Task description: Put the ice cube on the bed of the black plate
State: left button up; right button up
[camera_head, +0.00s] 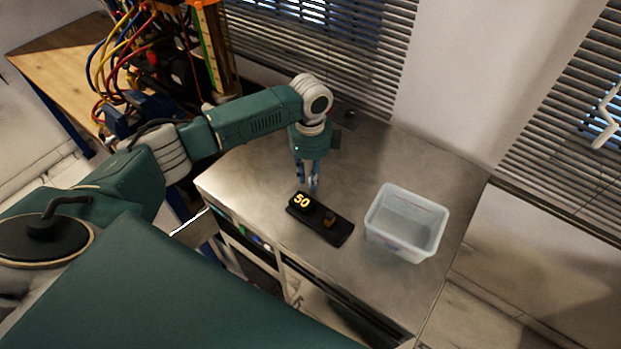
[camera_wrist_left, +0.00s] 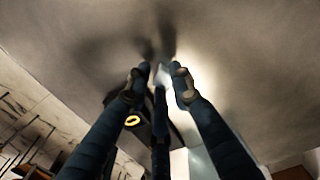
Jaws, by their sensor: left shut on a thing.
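The black plate (camera_head: 335,233) lies on the metal table, with a lit yellow "50" on its left end and a small brownish block on it right of the digits. My left gripper (camera_head: 313,187) points down just behind the plate's left end, above the table. In the left wrist view my left gripper (camera_wrist_left: 160,82) is shut on a small pale, clear thing, which looks like the ice cube (camera_wrist_left: 162,74). The cube cannot be made out in the head view. Part of the plate's yellow digits shows below the fingers in the wrist view. My right gripper is not in view.
A translucent plastic tub (camera_head: 437,238) stands right of the plate. A rig with coloured cables (camera_head: 125,45) stands at the back left by a wooden bench (camera_head: 60,65). A small dark object (camera_head: 350,117) sits at the table's back. The table (camera_head: 375,290) is otherwise clear.

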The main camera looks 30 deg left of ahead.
pick_arm(q)
notch_tip(320, 180, up, 18)
jog(key=b, duration=0.3)
jog(key=s+d+f+n, duration=0.1)
jog(key=s+d+n, duration=0.3)
jog(key=s+n, duration=0.5)
jog(key=s+d+f+n, duration=0.1)
jog(key=s+d+n, duration=0.3)
jog(key=s+n, duration=0.5)
jog(key=shift+d+f+n+b, duration=0.15)
jog(key=shift+n+b, duration=0.2)
jog(key=shift+n, duration=0.45)
jog(key=shift+w, duration=0.1)
